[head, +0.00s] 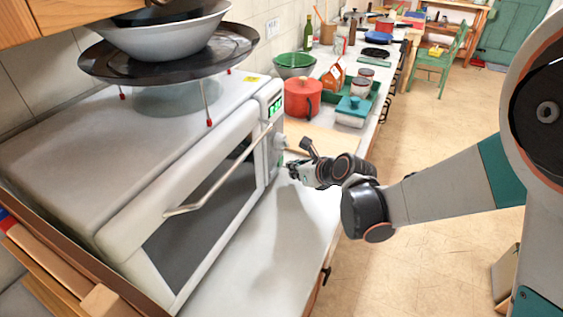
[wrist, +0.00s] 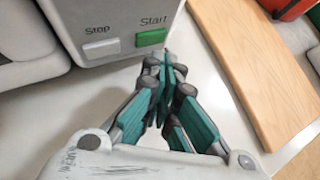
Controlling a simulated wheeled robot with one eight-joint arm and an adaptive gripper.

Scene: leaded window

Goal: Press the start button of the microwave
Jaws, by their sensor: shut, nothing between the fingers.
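The white microwave (head: 150,150) stands at the left on the counter, with a long bar handle and a green lit display (head: 275,107) at its right end. In the wrist view its panel shows a green start button (wrist: 151,39) labelled "Start", beside a pale stop button (wrist: 101,49) labelled "Stop". My gripper (wrist: 168,62) is shut and empty. Its fingertips appear just below and right of the start button; I cannot tell whether they touch the panel. In the head view my gripper (head: 291,170) is at the lower right end of the microwave front.
A wooden board (wrist: 255,70) lies on the counter right of the microwave. A red pot (head: 302,98), a green bowl (head: 294,66) and a teal-lidded container (head: 353,110) stand farther back. A dark tray (head: 215,48) with bowls sits on the microwave. The counter in front (head: 265,245) is clear.

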